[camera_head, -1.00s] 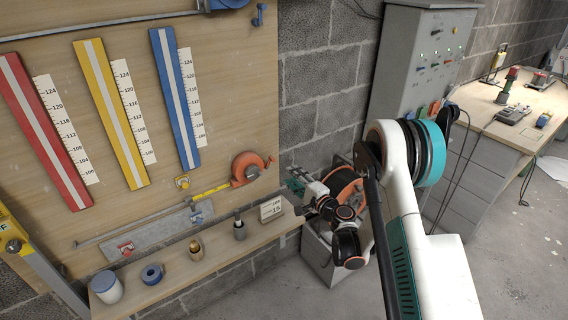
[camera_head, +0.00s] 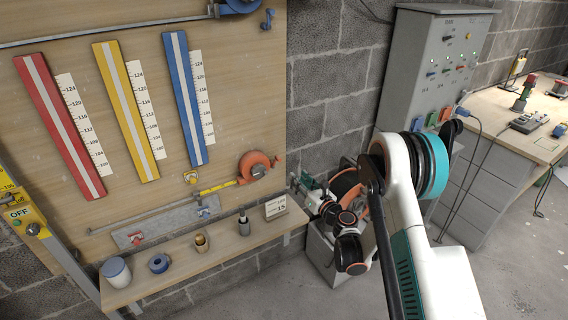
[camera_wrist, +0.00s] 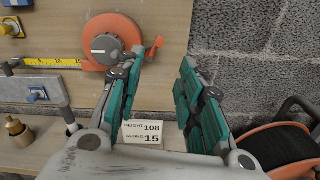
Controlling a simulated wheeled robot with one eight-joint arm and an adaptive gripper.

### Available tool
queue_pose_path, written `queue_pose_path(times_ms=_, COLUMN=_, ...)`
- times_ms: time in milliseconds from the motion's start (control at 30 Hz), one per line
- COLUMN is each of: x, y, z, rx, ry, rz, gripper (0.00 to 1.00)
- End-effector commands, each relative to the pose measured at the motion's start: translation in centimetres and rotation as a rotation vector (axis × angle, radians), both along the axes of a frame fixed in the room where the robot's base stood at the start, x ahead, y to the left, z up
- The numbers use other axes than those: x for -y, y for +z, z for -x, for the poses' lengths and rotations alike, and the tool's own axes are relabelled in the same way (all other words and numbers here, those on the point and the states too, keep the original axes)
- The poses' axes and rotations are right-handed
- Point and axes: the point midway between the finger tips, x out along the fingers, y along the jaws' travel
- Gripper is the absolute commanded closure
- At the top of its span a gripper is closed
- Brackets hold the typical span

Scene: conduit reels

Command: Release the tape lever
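An orange tape reel (camera_head: 253,166) with a grey hub is mounted low on the wooden board, its yellow tape (camera_head: 218,187) pulled out to the left. A small orange lever (camera_wrist: 154,46) sticks out on the reel's right side; the reel (camera_wrist: 112,30) fills the upper left of the wrist view. My gripper (camera_wrist: 162,62) has its teal fingers wide apart with nothing between them. The left fingertip overlaps the reel's lower right in the picture; I cannot tell whether it touches. In the head view my gripper (camera_head: 306,186) is small and partly hidden, right of the reel.
A wooden shelf (camera_head: 215,253) below holds a white jar (camera_head: 116,272), a blue roll (camera_head: 159,263), small cups and a card reading height 108, along 15 (camera_head: 276,207). Red, yellow and blue strips hang above. A grey control cabinet (camera_head: 433,65) and bench stand right.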

Motion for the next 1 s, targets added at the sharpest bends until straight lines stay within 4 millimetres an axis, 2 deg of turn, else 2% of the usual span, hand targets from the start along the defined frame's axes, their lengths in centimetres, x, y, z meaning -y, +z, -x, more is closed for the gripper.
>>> queue_pose_path(times_ms=600, x=-6.2, y=-0.2, z=-9.0, rx=0.003, ry=0.002, rz=0.003, gripper=0.66)
queue_pose_path(times_ms=800, x=-7.1, y=-0.1, z=-10.4, rx=0.002, ry=0.001, rz=0.003, gripper=0.66)
queue_pose_path(times_ms=1000, x=-7.2, y=0.0, z=-10.7, rx=0.002, ry=0.0, rz=0.003, gripper=0.66)
